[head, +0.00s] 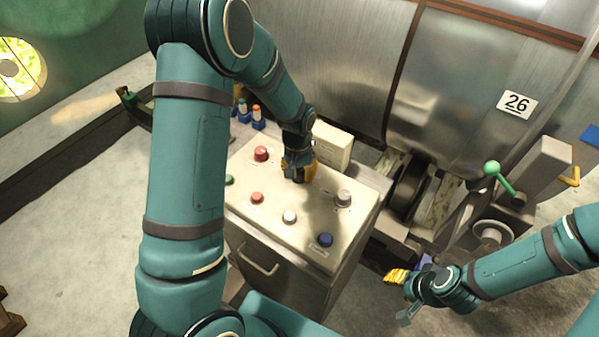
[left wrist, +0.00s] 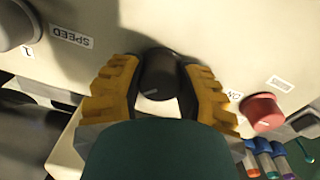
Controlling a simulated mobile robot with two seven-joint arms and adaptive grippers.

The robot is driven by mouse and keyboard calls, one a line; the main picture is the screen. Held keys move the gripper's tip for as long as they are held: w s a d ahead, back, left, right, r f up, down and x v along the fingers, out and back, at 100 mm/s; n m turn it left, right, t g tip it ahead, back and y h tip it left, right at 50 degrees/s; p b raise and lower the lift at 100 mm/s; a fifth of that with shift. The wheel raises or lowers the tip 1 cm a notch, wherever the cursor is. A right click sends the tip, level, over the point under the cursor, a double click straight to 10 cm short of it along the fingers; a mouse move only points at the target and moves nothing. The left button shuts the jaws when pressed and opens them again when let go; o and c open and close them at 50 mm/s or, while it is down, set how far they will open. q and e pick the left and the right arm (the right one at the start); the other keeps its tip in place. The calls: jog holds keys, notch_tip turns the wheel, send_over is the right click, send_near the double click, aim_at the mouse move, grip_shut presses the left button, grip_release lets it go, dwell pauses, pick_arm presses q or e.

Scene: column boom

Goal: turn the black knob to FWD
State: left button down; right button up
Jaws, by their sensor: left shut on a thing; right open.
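The black knob (left wrist: 158,76) sits on the cream control panel, and its pointer line shows faintly on its front. My left gripper (left wrist: 158,84) has its yellow ridged fingers on both sides of the knob, shut on it. In the head view my left gripper (head: 299,172) reaches down to the panel (head: 275,219) and hides most of the knob. The FWD label cannot be made out; a partly hidden label reads "ON" beside the knob in the left wrist view. My right gripper (head: 404,300) is open and empty, low at the right, away from the panel.
A cream box (head: 332,145) stands behind. A green-balled lever (head: 491,168) is at the right.

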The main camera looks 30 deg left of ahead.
aim_at(298, 170)
pick_arm(q)
jog(key=shift+s+m, duration=0.1)
jog(key=shift+m, duration=0.2)
jog(key=c, duration=0.5)
grip_release()
jog(key=shift+r, duration=0.1)
jog(key=shift+r, duration=0.3)
jog(key=r, duration=1.1)
jog(key=shift+a+r, duration=0.1)
jog(key=shift+a, duration=0.15)
